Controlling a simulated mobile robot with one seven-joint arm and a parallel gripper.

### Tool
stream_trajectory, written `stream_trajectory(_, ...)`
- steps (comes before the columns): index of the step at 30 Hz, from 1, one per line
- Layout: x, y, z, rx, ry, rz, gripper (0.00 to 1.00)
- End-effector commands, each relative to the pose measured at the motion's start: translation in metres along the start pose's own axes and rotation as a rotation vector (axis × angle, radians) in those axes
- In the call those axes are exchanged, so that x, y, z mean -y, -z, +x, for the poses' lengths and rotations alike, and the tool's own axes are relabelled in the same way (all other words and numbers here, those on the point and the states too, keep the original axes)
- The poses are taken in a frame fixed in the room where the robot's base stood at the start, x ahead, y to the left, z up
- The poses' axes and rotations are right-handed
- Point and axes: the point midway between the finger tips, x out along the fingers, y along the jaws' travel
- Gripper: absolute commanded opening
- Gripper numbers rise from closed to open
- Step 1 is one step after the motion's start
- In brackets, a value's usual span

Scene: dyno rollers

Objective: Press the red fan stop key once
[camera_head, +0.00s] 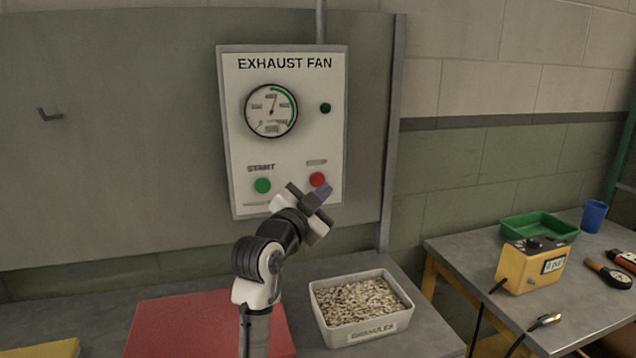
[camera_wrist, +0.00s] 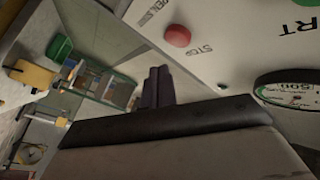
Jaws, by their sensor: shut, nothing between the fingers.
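The red stop key (camera_head: 317,179) is a round button at the lower right of the white exhaust fan panel (camera_head: 298,140). In the wrist view the red key (camera_wrist: 177,36) shows uncovered near the top, beside partly readable lettering. My gripper (camera_head: 322,192) is shut and empty, in front of the panel's lower right; in the head view its tip appears just below the red key. In the wrist view its closed fingers (camera_wrist: 157,78) appear below and left of the key, with a visible gap in the picture. The exact distance to the panel cannot be told.
A green start key (camera_head: 262,186) sits left of the red key. Above are a round gauge (camera_head: 271,110) and a dark lamp (camera_head: 326,108). A side table with a yellow box (camera_head: 527,268) is right.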

Motion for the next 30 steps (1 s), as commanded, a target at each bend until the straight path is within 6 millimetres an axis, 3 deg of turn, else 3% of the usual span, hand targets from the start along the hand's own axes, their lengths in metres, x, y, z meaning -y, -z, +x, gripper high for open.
stream_trajectory(9,-0.014,0.013,-0.019,0.0,0.0,-0.001,0.0)
stream_trajectory(30,-0.011,0.015,-0.023,-0.001,0.015,-0.003,0.0)
